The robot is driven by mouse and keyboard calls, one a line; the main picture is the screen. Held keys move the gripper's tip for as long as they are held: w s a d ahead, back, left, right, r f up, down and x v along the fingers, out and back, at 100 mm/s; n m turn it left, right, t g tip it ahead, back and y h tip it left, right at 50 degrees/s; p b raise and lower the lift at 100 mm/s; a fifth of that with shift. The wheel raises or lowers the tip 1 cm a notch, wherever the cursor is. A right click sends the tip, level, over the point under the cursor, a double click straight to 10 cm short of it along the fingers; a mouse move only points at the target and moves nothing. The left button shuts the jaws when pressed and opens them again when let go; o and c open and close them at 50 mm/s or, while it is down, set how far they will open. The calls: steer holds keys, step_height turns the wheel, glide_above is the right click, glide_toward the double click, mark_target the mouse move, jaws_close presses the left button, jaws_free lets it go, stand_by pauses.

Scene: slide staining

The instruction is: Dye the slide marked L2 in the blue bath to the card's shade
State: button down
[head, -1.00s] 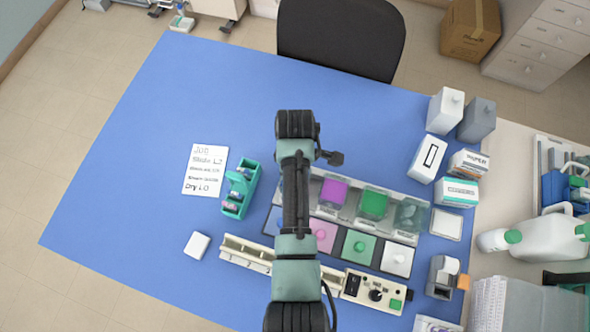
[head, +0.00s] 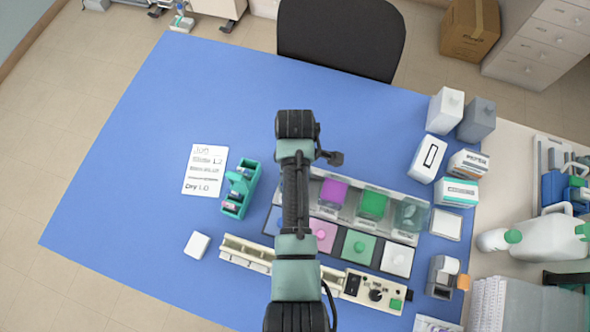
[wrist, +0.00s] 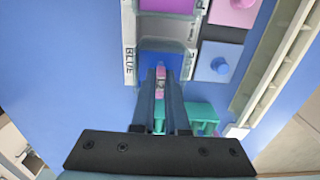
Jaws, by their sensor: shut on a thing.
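In the wrist view my gripper (wrist: 161,82) is shut on a slide (wrist: 160,70) with a pink end. It is at the blue bath (wrist: 148,62), which has BLUE on its wall and dark blue liquid. The slide's lower part is hidden, so I cannot tell how deep it is in the liquid. The slide's mark and shade are not readable. In the head view my arm covers the gripper and the blue bath. The card (head: 205,170) lies on the left of the mat; its shade line is too blurred to read.
A teal slide rack (head: 252,180) stands right of the card. Purple (head: 332,192) and green (head: 373,204) baths stand right of my arm, with coloured lids in front. A cream rail (head: 243,250) and control box (head: 352,286) lie nearest. Bottles and boxes crowd the right; the mat's upper left is clear.

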steer(key=shift+r, duration=0.15)
step_height(320, 180, up, 10)
steer(key=p, duration=1)
steer(key=shift+f, duration=0.25)
